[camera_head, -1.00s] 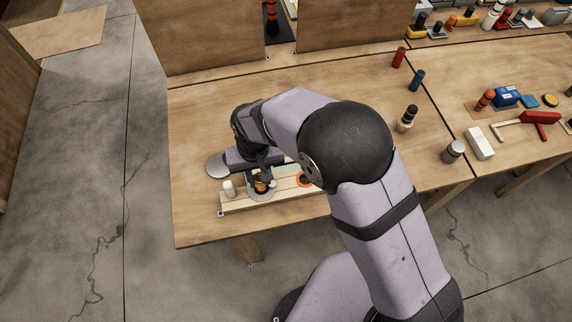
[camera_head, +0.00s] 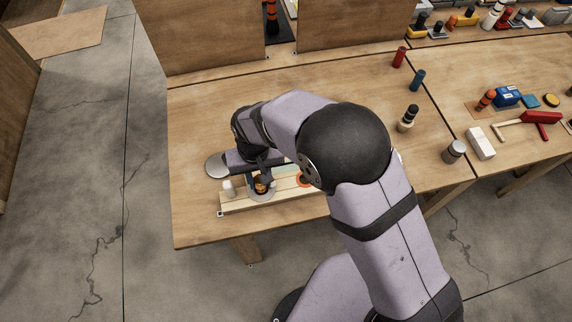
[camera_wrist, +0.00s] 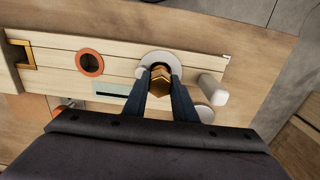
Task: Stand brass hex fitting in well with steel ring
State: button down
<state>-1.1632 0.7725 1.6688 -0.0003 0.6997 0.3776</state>
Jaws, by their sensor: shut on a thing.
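The brass hex fitting (camera_wrist: 160,78) is between the two fingers of my gripper (camera_wrist: 160,75), which is shut on it. In the wrist view it is over the steel ring (camera_wrist: 160,58), with its lower end inside or just above the ring's well; the fingers hide which. The ring lies on a pale wooden board (camera_head: 287,196). In the head view the fitting (camera_head: 261,184) shows as a small orange-brown shape within the ring (camera_head: 262,195), and my gripper (camera_head: 260,182) is right at it.
The board also has an orange-ringed hole (camera_wrist: 90,63), a yellow square corner (camera_wrist: 20,52) and a dark slot (camera_wrist: 110,89). A white cylinder (camera_head: 228,188) stands beside the steel ring. A red cylinder (camera_head: 398,57) and blue cylinder (camera_head: 416,80) stand far back. The table's left side is clear.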

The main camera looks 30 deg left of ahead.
jog(key=shift+f, duration=0.45)
dwell(0.3)
jog(key=c, duration=1.4)
grip_release()
jog(key=shift+o, duration=0.2)
jog(key=shift+r+b, duration=1.35)
jog(key=shift+r, duration=2.35)
